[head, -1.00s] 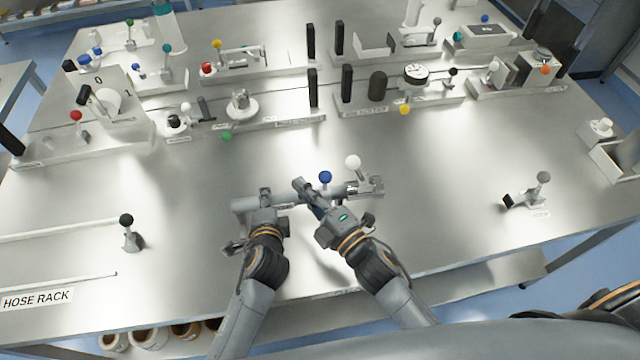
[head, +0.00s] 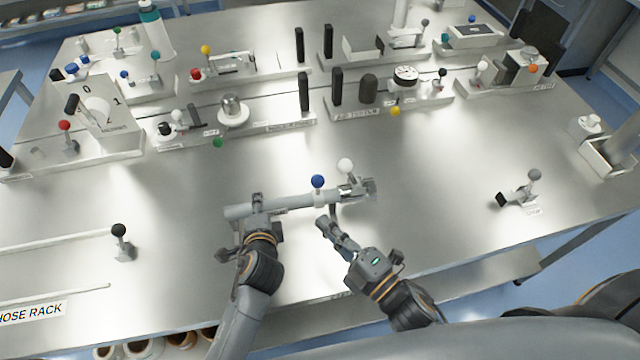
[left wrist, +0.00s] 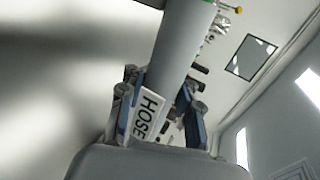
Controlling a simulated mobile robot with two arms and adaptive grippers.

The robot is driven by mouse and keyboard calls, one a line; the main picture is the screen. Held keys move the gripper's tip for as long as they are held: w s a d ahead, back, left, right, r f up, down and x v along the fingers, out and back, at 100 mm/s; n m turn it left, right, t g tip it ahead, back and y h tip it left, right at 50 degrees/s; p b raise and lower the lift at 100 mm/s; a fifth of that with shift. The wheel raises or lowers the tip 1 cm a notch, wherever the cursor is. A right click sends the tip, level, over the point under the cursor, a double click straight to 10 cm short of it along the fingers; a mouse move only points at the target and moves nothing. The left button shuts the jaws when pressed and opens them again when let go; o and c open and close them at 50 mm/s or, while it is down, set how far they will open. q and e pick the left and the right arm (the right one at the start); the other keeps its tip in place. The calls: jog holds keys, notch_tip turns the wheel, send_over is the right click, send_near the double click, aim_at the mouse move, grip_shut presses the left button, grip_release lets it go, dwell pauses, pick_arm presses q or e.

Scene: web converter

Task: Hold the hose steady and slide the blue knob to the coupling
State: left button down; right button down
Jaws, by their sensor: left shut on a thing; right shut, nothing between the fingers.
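The hose (head: 285,204) is a grey tube lying roughly crosswise near the table's front middle. My left gripper (head: 258,205) is shut around it near its left end. The left wrist view shows the grey hose (left wrist: 184,40) between the fingers (left wrist: 160,110), above a "HOSE" label. The blue knob (head: 318,181) stands up from the hose, right of its middle. The coupling (head: 368,188) is at the hose's right end, with a white ball knob (head: 345,166) just left of it. My right gripper (head: 325,224) is shut and empty, below the hose and apart from the blue knob.
Fixture rows with coloured knobs and black posts (head: 304,92) fill the back of the table. A black-knobbed stand (head: 121,242) is at left, by the hose rack label (head: 30,312). A grey-knobbed stand (head: 520,192) is at right. Bare table (head: 430,190) lies between.

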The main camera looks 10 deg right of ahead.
pick_arm(q)
jog(key=shift+s+p, duration=0.15)
jog(key=shift+p, duration=0.25)
jog(key=shift+r, duration=0.15)
jog(key=c, duration=0.9)
grip_release()
jog(key=shift+c, duration=0.2)
jog(key=v, duration=1.2)
jog(key=shift+r, duration=0.1)
